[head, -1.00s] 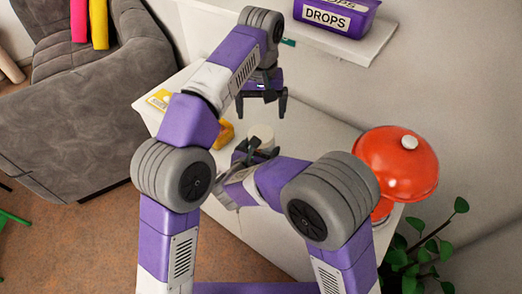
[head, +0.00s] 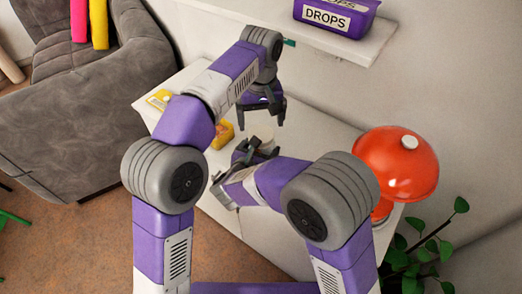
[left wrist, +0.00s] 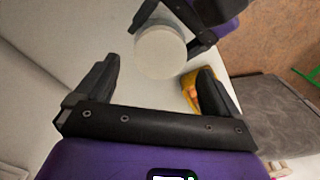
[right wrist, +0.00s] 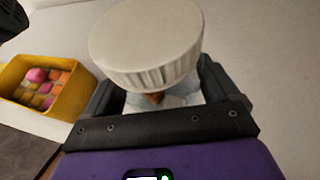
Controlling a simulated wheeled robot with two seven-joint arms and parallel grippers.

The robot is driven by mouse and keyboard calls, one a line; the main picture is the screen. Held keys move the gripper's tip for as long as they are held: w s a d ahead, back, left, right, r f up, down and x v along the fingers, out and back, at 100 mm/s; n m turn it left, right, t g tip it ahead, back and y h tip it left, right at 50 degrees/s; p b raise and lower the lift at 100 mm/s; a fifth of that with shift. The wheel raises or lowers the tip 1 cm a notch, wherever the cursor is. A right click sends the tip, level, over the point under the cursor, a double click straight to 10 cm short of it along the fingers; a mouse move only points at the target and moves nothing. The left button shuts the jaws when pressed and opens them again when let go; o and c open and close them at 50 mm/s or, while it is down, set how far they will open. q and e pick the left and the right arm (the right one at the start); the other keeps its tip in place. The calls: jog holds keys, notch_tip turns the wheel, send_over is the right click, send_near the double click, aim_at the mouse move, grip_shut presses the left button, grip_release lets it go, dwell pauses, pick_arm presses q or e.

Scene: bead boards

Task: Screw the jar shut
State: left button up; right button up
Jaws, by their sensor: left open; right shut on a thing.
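The jar has a wide off-white lid with a ridged side (right wrist: 145,45) on top of a clear body (right wrist: 180,97) with something brown inside. In the left wrist view the lid's round top (left wrist: 160,52) faces the camera. My right gripper (head: 254,150) is shut on the jar's body, below the lid, and holds the jar upright. My left gripper (head: 263,117) is open and empty, fingers pointing down, above the lid. In the left wrist view the lid appears beyond and between its fingertips, apart from them. Whether the lid is threaded tight is not visible.
A yellow box (right wrist: 72,98) of pink and orange pieces stands beside the jar on the white counter (head: 285,250). A yellow card (head: 160,99) lies at the counter's far left. A red lamp (head: 395,165) stands right. A shelf (head: 345,50) with a purple DROPS bin (head: 335,15) hangs behind.

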aim_at(261, 133)
pick_arm(q)
jog(key=shift+f, duration=2.15)
jog(key=c, duration=1.1)
jog(key=m, duration=0.8)
jog(key=o, duration=1.2)
jog(key=shift+c, duration=0.2)
jog(key=shift+r, duration=2.25)
